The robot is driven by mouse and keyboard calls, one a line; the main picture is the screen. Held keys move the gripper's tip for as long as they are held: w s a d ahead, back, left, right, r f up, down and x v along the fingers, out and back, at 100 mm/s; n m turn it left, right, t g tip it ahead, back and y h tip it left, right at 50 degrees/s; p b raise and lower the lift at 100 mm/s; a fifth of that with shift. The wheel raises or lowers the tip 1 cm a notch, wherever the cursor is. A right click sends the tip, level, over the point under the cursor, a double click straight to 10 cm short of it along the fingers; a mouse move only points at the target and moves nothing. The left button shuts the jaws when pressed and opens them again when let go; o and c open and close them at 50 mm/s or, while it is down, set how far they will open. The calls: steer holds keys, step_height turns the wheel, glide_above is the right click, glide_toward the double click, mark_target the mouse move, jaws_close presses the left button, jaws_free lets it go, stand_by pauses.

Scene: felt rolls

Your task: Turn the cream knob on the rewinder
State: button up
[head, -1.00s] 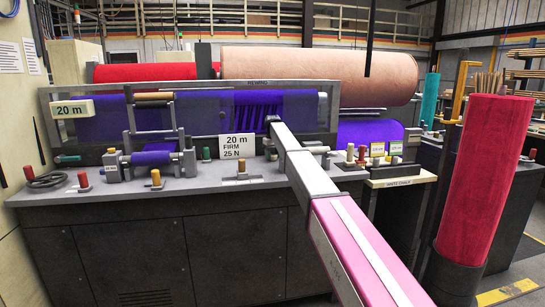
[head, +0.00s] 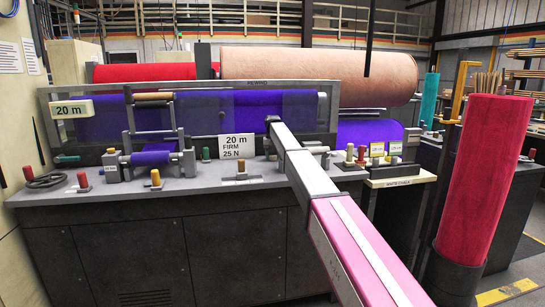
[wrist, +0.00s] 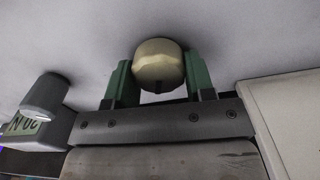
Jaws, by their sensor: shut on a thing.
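The cream knob (wrist: 158,58) is a rounded, smooth piece in the wrist view. It sits between the two green fingers of my gripper (wrist: 160,76), which are shut on its sides. In the head view my arm hides the knob and the fingers. The rewinder (head: 120,205) is a dark bench with a grey top, and purple felt (head: 220,115) runs along its back behind a clear guard. The purple felt looks smooth. A sign (head: 238,145) reading "20 m FIRM 25 N" stands on the bench left of my arm.
Several small knobs stand along the bench top, including a yellow one (head: 155,178) and a red one (head: 83,180). A tall red roll (head: 480,180) stands at the right.

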mark_target(272, 154)
steer(key=o, duration=0.9)
steer(key=shift+r, duration=0.1)
step_height(272, 154, up, 11)
steer(key=shift+f, duration=0.15)
